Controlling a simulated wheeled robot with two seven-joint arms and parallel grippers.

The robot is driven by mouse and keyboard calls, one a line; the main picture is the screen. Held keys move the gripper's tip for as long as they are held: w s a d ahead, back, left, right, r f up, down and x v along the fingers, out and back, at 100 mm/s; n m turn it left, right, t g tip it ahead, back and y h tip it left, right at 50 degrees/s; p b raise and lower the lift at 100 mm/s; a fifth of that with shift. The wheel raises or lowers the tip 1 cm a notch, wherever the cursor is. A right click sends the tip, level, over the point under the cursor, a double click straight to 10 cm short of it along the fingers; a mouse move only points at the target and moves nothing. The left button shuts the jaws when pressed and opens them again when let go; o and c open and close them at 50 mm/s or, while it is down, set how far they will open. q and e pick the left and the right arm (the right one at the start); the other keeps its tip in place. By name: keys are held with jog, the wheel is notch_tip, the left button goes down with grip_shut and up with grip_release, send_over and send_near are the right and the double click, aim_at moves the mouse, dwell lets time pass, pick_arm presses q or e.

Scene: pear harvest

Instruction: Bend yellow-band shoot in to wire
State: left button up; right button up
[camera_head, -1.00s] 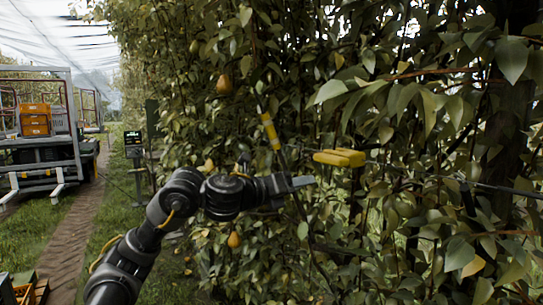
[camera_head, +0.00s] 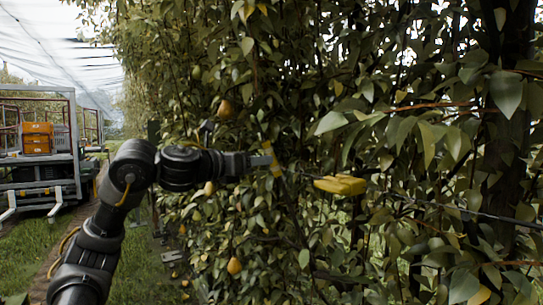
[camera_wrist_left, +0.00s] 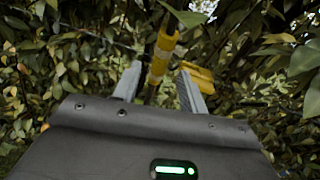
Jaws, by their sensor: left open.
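The shoot with the yellow band (camera_head: 272,158) stands in front of the leafy hedge in the head view. My left gripper (camera_head: 262,161) is at the height of the band, its fingers close to it. In the left wrist view the yellow band (camera_wrist_left: 163,50) shows between the two open fingertips (camera_wrist_left: 158,82); whether a finger touches it I cannot tell. A yellow clip-like piece (camera_head: 340,185) sits to the right of the band, by the dark wire (camera_head: 470,212). It also shows behind the right finger in the wrist view (camera_wrist_left: 197,75). My right gripper is not in view.
Dense leaves and branches surround the gripper. Pears (camera_head: 234,266) hang below and above my left arm. A cart with orange crates (camera_head: 37,138) stands on the grass at the left. The grass lane at the left is open.

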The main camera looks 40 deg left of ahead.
pick_arm(q)
jog(key=shift+w+d+p, duration=0.2)
jog(key=shift+w+p, duration=0.1)
jog(key=shift+w, duration=1.05)
jog(key=shift+w+d+p, duration=0.15)
jog(key=shift+w+p, duration=0.15)
jog(key=shift+w, duration=1.05)
grip_shut()
